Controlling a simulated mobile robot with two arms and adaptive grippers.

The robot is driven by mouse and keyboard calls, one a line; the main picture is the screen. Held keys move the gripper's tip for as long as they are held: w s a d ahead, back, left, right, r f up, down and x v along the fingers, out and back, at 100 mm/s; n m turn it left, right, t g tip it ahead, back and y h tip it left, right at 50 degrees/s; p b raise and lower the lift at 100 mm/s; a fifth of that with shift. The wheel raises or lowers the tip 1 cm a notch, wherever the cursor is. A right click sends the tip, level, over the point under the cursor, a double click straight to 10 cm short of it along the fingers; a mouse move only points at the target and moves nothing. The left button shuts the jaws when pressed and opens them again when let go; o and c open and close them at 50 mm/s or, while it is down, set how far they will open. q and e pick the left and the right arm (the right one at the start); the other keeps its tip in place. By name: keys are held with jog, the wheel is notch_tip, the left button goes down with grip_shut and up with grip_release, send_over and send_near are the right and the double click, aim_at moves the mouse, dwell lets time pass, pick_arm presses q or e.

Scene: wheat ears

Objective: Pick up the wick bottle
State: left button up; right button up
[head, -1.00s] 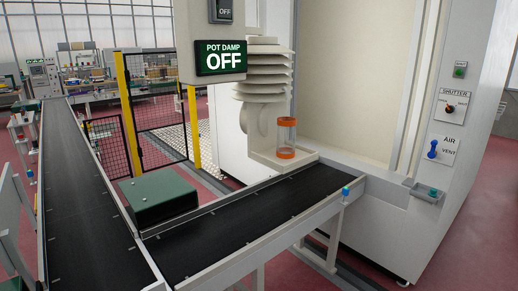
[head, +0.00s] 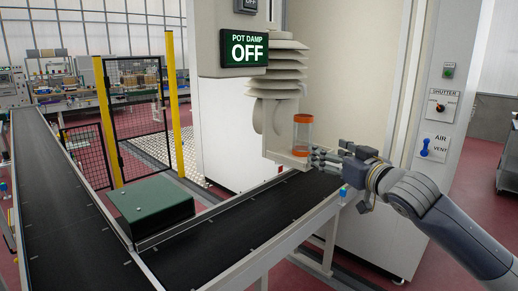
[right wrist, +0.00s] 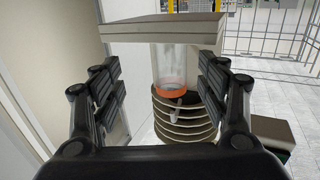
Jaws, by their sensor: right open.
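The wick bottle (head: 302,134) is a clear cylinder with orange bands at its top and bottom. It stands upright on a small cream shelf (head: 281,158) beneath a stack of white louvred plates (head: 276,73). My right gripper (head: 318,161) comes in from the right, just right of the bottle and low, near the shelf edge. In the right wrist view the gripper (right wrist: 160,88) is open, and the bottle (right wrist: 174,70) shows ahead between its fingers, appearing upside down. I cannot tell whether a finger touches it. My left gripper is not in view.
A black conveyor (head: 235,234) runs below the shelf, with a green box (head: 150,207) beside it. A sign reading POT DAMP OFF (head: 245,48) hangs above left. A white cabinet wall (head: 350,75) stands behind, with shutter (head: 440,107) and air (head: 426,147) controls at right.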

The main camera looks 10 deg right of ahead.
aim_at(308, 140)
jog(key=w, duration=0.1)
jog(key=w+a+r+p, duration=0.1)
jog(key=w, duration=0.1)
jog(key=w+a, duration=0.1)
jog(key=shift+w+a+r+p, duration=0.1)
jog(key=shift+w+r+p, duration=0.15)
jog(key=shift+r+p, duration=0.1)
jog(key=shift+w+a, duration=0.3)
jog(key=shift+w, duration=0.1)
jog(key=shift+w+p, duration=0.15)
jog(key=shift+p, duration=0.15)
jog(key=x, duration=0.1)
jog(key=p+x, duration=0.1)
jog(key=x, duration=0.1)
jog(key=p+x, duration=0.1)
jog(key=shift+w+a+f, duration=0.15)
jog(key=shift+a+f, duration=0.05)
jog(key=shift+f, duration=0.1)
jog(key=shift+w+a, duration=0.1)
jog(key=shift+w, duration=0.15)
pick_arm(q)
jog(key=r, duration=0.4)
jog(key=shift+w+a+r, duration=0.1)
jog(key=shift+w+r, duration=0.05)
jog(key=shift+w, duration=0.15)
pick_arm(e)
jog(key=c, duration=1.2)
